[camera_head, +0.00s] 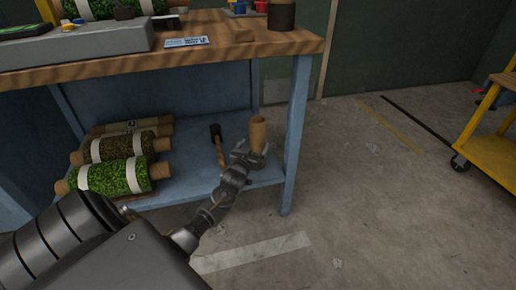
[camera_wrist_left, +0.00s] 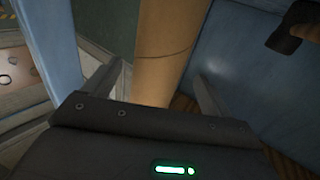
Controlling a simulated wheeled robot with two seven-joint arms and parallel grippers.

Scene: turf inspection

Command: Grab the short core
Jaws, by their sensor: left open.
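The short core (camera_head: 258,133), a plain brown cardboard tube, stands upright on the blue lower shelf (camera_head: 192,160) of the workbench, near its right end. My left gripper (camera_head: 249,157) is low at the tube, its jaws open. In the left wrist view the tube (camera_wrist_left: 165,50) passes between the two spread fingers of the gripper (camera_wrist_left: 160,80). A gap shows on each side of it there. The tube's lower end is hidden by the gripper. My right gripper is not in view.
A black-headed tool with a wooden handle (camera_head: 220,152) lies left of the tube. Several turf rolls (camera_head: 110,176) lie farther left on the shelf. A blue bench leg (camera_head: 296,140) stands close on the right, under the wooden top (camera_head: 225,48). A yellow cart (camera_head: 490,130) stands far right.

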